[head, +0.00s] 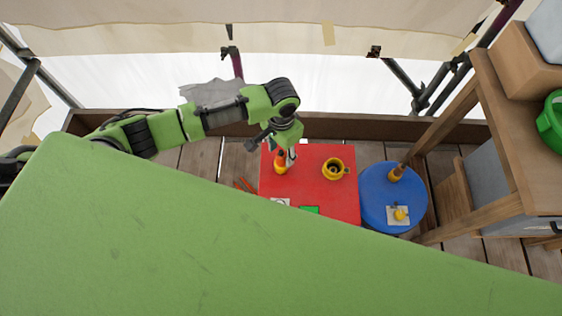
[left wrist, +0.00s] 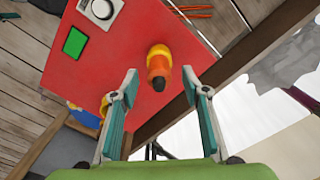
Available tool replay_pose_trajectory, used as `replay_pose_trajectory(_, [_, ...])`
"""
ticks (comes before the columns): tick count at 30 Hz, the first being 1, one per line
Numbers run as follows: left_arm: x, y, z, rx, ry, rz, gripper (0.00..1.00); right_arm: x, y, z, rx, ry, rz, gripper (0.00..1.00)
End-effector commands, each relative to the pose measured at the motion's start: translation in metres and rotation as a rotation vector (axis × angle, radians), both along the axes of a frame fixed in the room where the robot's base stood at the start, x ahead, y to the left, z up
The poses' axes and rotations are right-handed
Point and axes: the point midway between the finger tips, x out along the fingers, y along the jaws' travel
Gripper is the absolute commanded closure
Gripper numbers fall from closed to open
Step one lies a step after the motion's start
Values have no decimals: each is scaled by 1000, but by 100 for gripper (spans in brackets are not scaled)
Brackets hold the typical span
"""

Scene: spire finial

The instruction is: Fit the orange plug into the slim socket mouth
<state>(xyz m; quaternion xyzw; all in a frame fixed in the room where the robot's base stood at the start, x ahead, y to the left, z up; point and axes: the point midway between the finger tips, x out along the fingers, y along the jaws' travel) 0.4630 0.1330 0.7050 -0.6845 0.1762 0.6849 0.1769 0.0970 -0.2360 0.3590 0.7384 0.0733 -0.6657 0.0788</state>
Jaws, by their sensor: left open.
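The orange plug (head: 281,163) stands on the left part of the red table top, with a yellow part below its orange body. In the left wrist view the plug (left wrist: 159,63) shows with a dark end facing the camera. My left gripper (head: 291,156) is over the plug; in the left wrist view its open fingers (left wrist: 160,83) lie either side of the plug's line, apart from it. A yellow cup-like piece with a dark opening (head: 334,169) stands to the right on the red table. I cannot tell which opening is the slim socket mouth. My right gripper is not in view.
A green square (head: 309,209) and a white plate with a round part (left wrist: 100,12) lie on the red table (head: 310,155). A blue round stool (head: 377,207) at right bears a yellow upright piece (head: 396,174) and a small yellow-knobbed plate (head: 400,214). A wooden frame stands farther right.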

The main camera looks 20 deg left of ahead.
Motion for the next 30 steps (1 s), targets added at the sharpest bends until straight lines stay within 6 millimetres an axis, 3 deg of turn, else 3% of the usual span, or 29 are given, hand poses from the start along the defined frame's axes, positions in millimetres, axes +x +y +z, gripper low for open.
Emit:
replay_pose_trajectory(4, [-1, -1, -15, 0, -1, -1, 58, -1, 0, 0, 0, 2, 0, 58])
replay_pose_trajectory(11, [0, -1, -18, 0, -1, -1, 58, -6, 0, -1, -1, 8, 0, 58])
replay_pose_trajectory(12, [0, -1, -17, 0, -1, -1, 60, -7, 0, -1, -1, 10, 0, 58])
replay_pose_trajectory(17, [0, -1, -17, 0, -1, -1, 100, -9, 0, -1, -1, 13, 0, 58])
replay_pose_trajectory(30, [1, -1, -11, -3, -3, -1, 100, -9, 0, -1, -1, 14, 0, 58])
